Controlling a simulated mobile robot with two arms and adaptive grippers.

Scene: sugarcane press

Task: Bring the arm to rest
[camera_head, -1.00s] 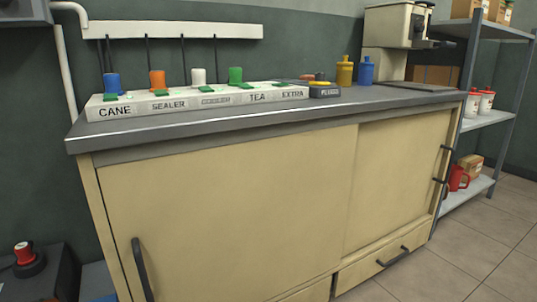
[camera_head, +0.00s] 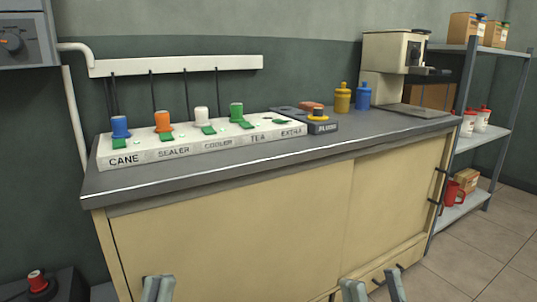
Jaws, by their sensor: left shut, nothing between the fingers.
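My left gripper (camera_head: 158,289) shows at the bottom edge of the head view, in front of the cream cabinet. Its fingers are together with nothing between them. My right gripper (camera_head: 375,289) is at the bottom edge, right of the middle, in front of the cabinet's lower part. Its two fingers stand apart and it looks empty. Both arms behind the fingers are out of the picture. Neither gripper is near the things on the counter.
The cabinet (camera_head: 260,222) has a grey counter (camera_head: 200,176). On it stand a white labelled switch strip (camera_head: 205,142) with coloured plugs, a yellow bottle (camera_head: 342,98), a blue bottle (camera_head: 363,97) and a cream machine (camera_head: 385,60). A metal shelf (camera_head: 480,140) stands right.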

